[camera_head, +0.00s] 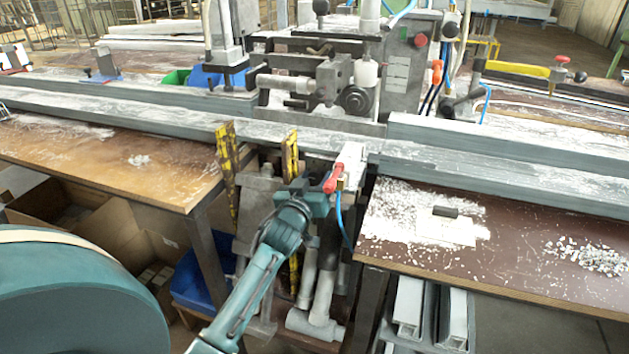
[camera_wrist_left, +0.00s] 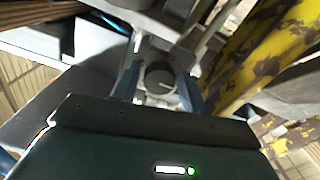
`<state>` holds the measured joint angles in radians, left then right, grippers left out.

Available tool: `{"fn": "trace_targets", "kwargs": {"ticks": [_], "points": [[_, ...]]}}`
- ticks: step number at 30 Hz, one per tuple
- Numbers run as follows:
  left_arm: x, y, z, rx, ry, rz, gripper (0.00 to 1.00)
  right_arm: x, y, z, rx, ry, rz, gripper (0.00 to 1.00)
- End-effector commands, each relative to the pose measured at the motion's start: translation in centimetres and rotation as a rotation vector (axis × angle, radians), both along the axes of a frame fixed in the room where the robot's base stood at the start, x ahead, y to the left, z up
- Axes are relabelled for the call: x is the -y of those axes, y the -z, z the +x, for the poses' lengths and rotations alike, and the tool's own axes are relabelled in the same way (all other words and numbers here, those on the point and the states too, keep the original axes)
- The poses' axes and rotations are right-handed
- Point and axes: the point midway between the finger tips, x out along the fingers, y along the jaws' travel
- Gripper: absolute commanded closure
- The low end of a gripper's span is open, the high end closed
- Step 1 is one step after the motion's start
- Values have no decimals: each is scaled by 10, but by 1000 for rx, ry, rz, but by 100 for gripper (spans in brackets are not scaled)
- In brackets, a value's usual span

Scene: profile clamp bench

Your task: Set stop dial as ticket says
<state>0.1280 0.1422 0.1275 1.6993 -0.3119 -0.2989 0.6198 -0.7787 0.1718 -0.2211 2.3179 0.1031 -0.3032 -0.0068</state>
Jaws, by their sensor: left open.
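My left gripper (camera_head: 322,192) is at the front of the clamp bench, just below the long rail and beside a red lever. It is open. In the left wrist view its two blue-grey fingers (camera_wrist_left: 157,90) stand on either side of a dark round dial (camera_wrist_left: 160,74) with a light mark line. I cannot tell whether they touch it. In the head view this dial is hidden around my gripper. A pale paper ticket (camera_head: 450,233) lies on the right table; its writing is too small to read. My right gripper is not in view.
Yellow worn posts (camera_head: 229,165) stand left of my gripper; yellow metal is also close in the left wrist view (camera_wrist_left: 270,60). The red lever (camera_head: 334,179) and a blue hose (camera_head: 341,220) are close by. A dark block (camera_head: 445,211) lies at the ticket's upper edge. Metal chips (camera_head: 588,257) lie farther right.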

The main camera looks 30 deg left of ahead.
Motion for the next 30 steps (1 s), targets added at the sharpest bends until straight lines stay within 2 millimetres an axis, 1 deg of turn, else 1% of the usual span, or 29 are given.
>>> {"fn": "trace_targets", "kwargs": {"ticks": [2,14,23,30], "points": [[0,0,0,0,0,0,57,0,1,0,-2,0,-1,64],[0,0,0,0,0,0,89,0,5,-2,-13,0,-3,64],[0,0,-1,-10,0,38,89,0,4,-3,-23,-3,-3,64],[0,-1,-1,-44,1,171,89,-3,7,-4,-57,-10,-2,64]]}}
